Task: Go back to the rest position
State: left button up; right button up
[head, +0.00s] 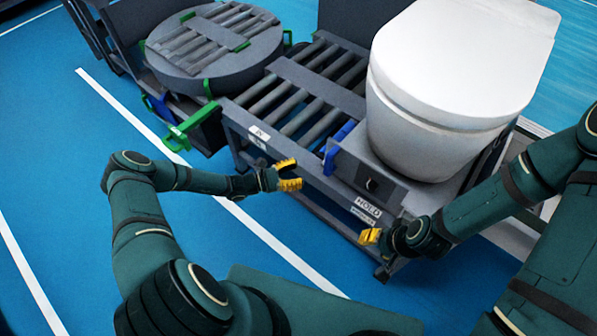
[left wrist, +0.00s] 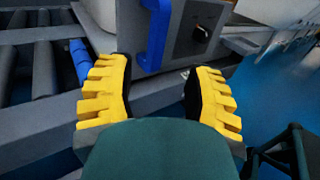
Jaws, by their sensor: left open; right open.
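My left gripper (head: 287,175) has yellow fingers and is at the front side of the roller conveyor, near the blue handle. In the left wrist view the same left gripper (left wrist: 160,92) is open, with nothing between its fingers. My right gripper (head: 370,237) is at the lower front of the conveyor frame, below the HOLD label. Its fingers are small and partly hidden by its own wrist, and no object shows in them.
A white toilet (head: 455,80) stands on the conveyor's right end. A control box with a knob (head: 371,185) and a blue handle (head: 337,148) face me. Rollers (head: 300,95) lie left of the toilet. A round roller turntable (head: 212,40) is further left. Blue floor (head: 60,150) is clear at left.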

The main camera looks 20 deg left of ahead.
pick_arm(q)
jog(key=shift+d, duration=0.1)
jog(key=s+d+m+g+y, duration=0.5)
jog(key=s+d+m+g, duration=0.55)
jog(key=s+m, duration=0.2)
jog(key=s+a+r+m+t+y, duration=0.2)
jog(key=s+r+m+y, duration=0.4)
jog(key=m, duration=0.4)
jog(key=shift+a+r+m, duration=0.35)
jog(key=shift+a+r, duration=0.25)
jog(key=shift+a, duration=0.05)
dwell(0.4)
